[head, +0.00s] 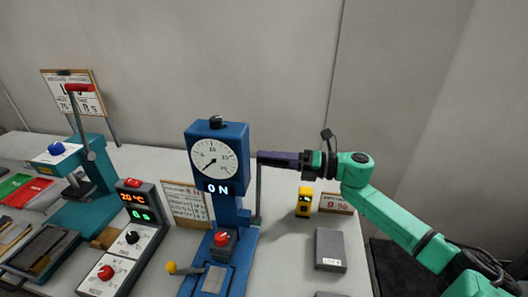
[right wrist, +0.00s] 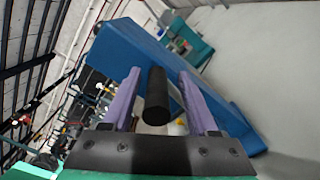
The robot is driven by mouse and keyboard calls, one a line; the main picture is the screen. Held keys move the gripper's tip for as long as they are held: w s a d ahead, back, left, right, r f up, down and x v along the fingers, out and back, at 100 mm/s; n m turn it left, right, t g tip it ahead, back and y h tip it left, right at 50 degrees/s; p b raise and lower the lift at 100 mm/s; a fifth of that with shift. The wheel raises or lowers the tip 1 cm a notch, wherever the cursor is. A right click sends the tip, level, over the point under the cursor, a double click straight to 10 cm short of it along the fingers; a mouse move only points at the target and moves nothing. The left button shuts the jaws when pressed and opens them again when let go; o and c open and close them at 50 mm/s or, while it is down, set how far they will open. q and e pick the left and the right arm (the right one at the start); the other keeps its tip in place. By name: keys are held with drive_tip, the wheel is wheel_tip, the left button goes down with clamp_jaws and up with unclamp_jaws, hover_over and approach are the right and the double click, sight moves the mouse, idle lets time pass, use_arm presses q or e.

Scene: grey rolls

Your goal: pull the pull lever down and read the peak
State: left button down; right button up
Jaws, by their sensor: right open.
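The blue tester (head: 218,190) stands on the table with a round white dial (head: 213,158) on its head and an "ON" display below. The dial's dark needle points to the lower left; its figures are too small to read surely. The pull lever's grey rod (head: 258,195) stands upright at the tester's right side. My right gripper (head: 262,157) is at the top of this rod. In the right wrist view, the lever's black grip (right wrist: 156,97) lies between the two purple fingers, with gaps on both sides. The gripper is open around it. My left gripper is out of view.
A teal press (head: 90,170) with a red-handled lever and a grey control box (head: 138,240) stand left of the tester. A small yellow device (head: 304,200) and a dark grey box (head: 330,250) are to the right. A printed card (head: 186,203) stands behind.

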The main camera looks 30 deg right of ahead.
drive_tip(key=shift+w+a+r, duration=0.1)
drive_tip(key=shift+w+a, duration=0.1)
drive_tip(key=shift+a, duration=0.45)
drive_tip(key=shift+w, duration=0.1)
drive_tip(key=c, duration=0.3)
clamp_jaws()
idle(0.5)
